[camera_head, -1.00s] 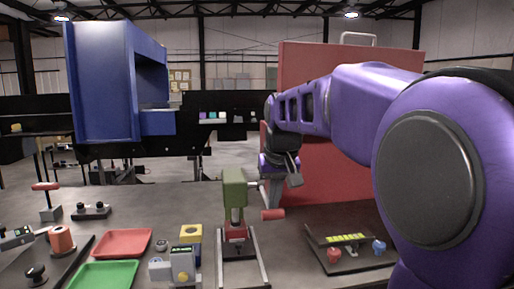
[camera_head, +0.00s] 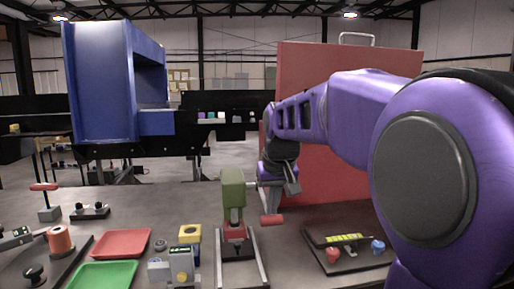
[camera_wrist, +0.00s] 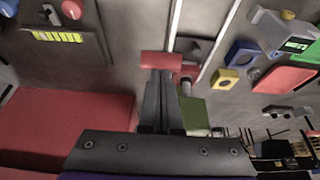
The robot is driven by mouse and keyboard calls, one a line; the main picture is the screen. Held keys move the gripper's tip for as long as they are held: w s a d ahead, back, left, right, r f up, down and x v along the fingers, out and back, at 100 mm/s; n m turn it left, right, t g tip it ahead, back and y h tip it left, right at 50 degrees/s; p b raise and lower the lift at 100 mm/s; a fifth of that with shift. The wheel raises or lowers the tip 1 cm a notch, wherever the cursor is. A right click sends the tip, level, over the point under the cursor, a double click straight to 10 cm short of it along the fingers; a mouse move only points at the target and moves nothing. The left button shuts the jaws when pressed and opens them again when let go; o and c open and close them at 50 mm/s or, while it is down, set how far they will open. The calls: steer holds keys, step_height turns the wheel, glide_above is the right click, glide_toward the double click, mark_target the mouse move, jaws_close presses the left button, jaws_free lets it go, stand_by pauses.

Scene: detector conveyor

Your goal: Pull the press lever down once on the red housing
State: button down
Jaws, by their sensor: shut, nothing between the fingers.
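The press (camera_head: 233,188) stands upright on the table, with a green head above a small red housing (camera_head: 234,232) on a rail frame. Its lever ends in a red handle (camera_head: 271,220) to the right of the press. My gripper (camera_head: 274,207) is shut and points down just above the handle in the head view. In the wrist view my gripper's tips (camera_wrist: 161,72) meet the edge of the red handle (camera_wrist: 166,60). I cannot tell whether they touch it. Nothing is held. The green head (camera_wrist: 193,112) is partly hidden behind my fingers.
A tall red panel (camera_head: 330,120) stands close behind my arm. A black plate (camera_head: 345,255) with a red and a blue knob lies right of the press. A yellow-topped block (camera_head: 189,234), a red tray (camera_head: 121,243) and a green tray (camera_head: 103,274) lie to the left.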

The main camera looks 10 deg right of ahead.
steer(key=shift+s+f, duration=0.1)
steer(key=shift+f, duration=0.6)
stand_by(0.9)
step_height(320, 180, up, 5)
steer(key=p, duration=0.4)
steer(key=r+p, duration=0.2)
steer(key=w+r+p, duration=0.1)
steer(key=r+p, duration=0.1)
steer(key=shift+r, duration=0.25)
steer(key=w+r+p, duration=0.3)
steer(key=w+r, duration=0.2)
steer(key=r, duration=0.7)
stand_by(1.0)
